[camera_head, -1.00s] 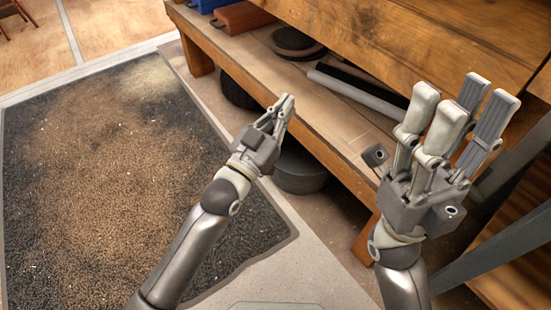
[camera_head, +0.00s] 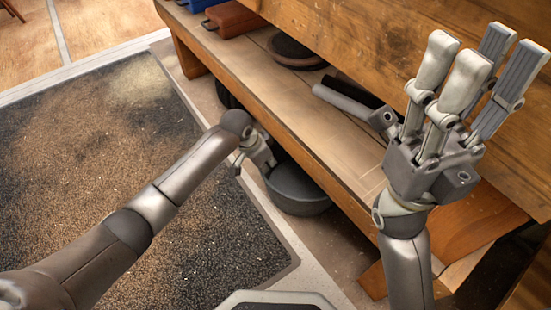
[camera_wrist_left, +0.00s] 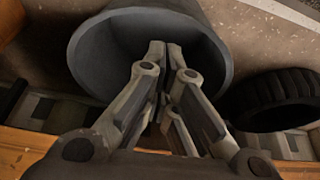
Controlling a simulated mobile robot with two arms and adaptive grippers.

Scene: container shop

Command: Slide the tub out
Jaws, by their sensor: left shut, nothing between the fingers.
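The tub (camera_head: 300,192) is a round dark grey open vessel on the floor under the bench's low shelf. It stands partly out past the shelf's front edge. My left gripper (camera_head: 262,160) is at the tub's rim, between it and the shelf edge; its fingertips are hard to make out there. In the left wrist view the closed fingers (camera_wrist_left: 166,50) reach over the mouth of the tub (camera_wrist_left: 92,62), with nothing between them. I cannot tell if they touch its wall. My right gripper (camera_head: 480,50) is open and empty, fingers up, in front of the bench.
The wooden shelf (camera_head: 310,110) runs above the tub and carries a dark round pan (camera_head: 297,52) and a red-brown box (camera_head: 234,19). A black tyre (camera_wrist_left: 275,100) lies beside the tub. A dark speckled mat (camera_head: 110,150) covers the open floor to the left.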

